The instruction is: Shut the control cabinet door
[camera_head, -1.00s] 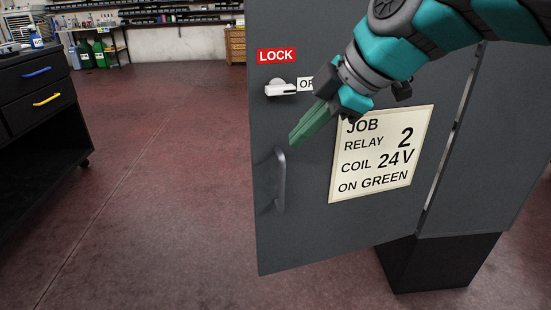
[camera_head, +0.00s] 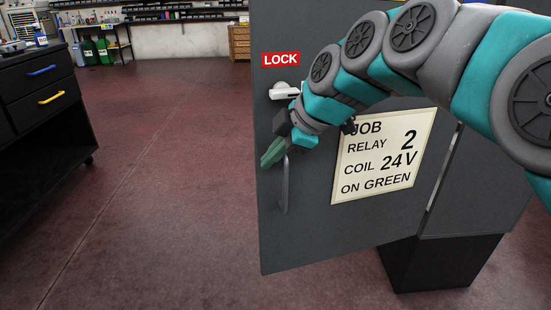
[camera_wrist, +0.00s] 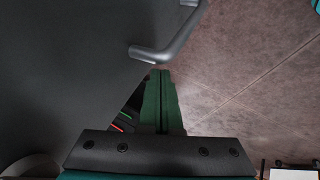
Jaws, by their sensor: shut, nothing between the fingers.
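The grey cabinet door (camera_head: 300,235) fills the middle of the head view, with its free edge at the left; a gap shows along its right side by the cabinet body (camera_head: 475,190). A grey bar handle (camera_head: 285,190) is near the door's left edge. My gripper (camera_head: 266,160) is shut and empty, its green fingers at the upper end of the handle. In the wrist view the fingers (camera_wrist: 160,95) lie together, just below the bent end of the handle (camera_wrist: 165,50). Whether they touch the door or handle, I cannot tell.
A red LOCK label (camera_head: 281,59) and a white latch (camera_head: 285,91) are above the handle. A paper sign (camera_head: 378,160) is on the door. A black drawer cabinet (camera_head: 40,110) stands at the left. The red floor between is clear.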

